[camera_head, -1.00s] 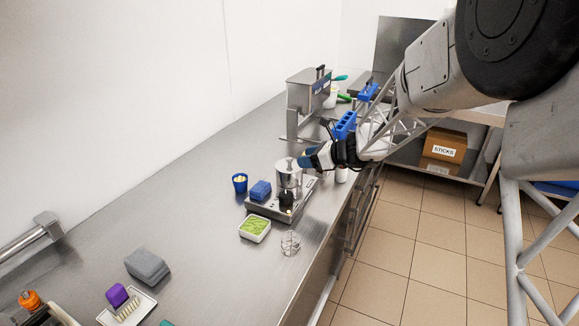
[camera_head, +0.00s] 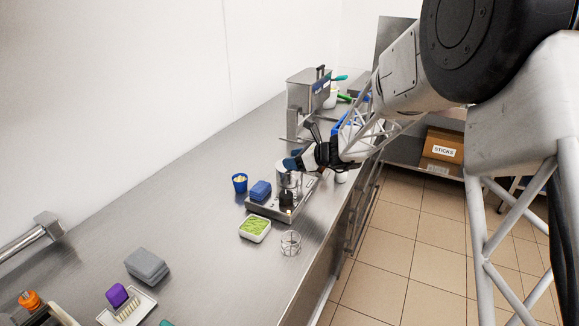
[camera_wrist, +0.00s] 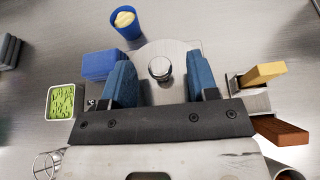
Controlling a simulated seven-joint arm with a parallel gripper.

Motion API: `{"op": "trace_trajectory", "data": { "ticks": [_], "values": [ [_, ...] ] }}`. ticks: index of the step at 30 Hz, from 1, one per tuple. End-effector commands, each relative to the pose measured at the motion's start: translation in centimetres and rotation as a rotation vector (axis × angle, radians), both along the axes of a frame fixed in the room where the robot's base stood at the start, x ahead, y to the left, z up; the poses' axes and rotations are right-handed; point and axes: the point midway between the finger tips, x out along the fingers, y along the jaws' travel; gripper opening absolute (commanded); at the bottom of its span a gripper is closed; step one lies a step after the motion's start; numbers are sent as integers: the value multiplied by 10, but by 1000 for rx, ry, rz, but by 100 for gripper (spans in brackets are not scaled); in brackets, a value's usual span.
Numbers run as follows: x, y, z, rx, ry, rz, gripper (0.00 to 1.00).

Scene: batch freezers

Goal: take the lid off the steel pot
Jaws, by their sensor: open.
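The steel pot (camera_head: 288,180) stands on a low steel hotplate-like base (camera_head: 263,206) on the counter, partly hidden behind my gripper in the head view. In the wrist view its round lid (camera_wrist: 178,58) is on it, with a steel knob (camera_wrist: 160,69) at the lid's middle. My gripper (camera_wrist: 160,80) is open, with its two blue fingers spread left and right of the knob and the knob between them. No contact with the knob shows. In the head view my gripper (camera_head: 291,163) is at the pot's top.
A blue block (camera_head: 260,190) sits beside the pot, and a blue cup (camera_head: 240,183) stands behind it. A white dish with green contents (camera_head: 255,229) and a wire stand (camera_head: 290,242) are in front. A steel machine (camera_head: 308,95) stands farther back. The counter's left side has free room.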

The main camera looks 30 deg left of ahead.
Motion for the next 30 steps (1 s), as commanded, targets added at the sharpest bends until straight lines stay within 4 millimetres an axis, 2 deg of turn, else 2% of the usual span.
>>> {"op": "trace_trajectory", "data": {
  "ticks": [6,17,30],
  "values": [
    [0,0,0,0,0,0,54],
    [0,0,0,0,0,0,0],
    [0,0,6,0,-2,1,0]
  ]
}}
